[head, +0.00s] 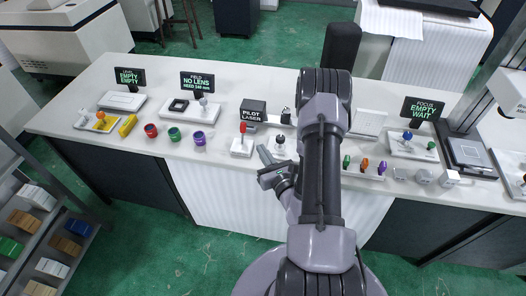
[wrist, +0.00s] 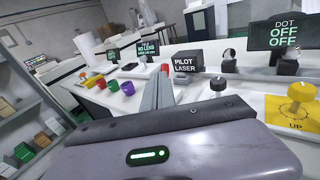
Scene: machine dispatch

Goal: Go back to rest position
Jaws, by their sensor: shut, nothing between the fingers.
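My gripper (head: 266,158) is at the front edge of the white bench (head: 222,149) in the head view, just in front of the pilot laser station. Its fingers (wrist: 159,91) are shut with nothing between them in the wrist view. They point over the bench toward the black pilot laser box (head: 253,107), which also shows in the wrist view (wrist: 188,62). My arm reaches up the middle of the head view and hides part of the bench.
Red, green and purple rings (head: 174,134) stand left on the bench. A red-topped switch (head: 242,139) and a black knob (head: 280,140) are close to my gripper. Small coloured pieces (head: 364,164) stand to the right. A shelf rack (head: 40,230) is at far left. Green floor (head: 190,258) lies open in front.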

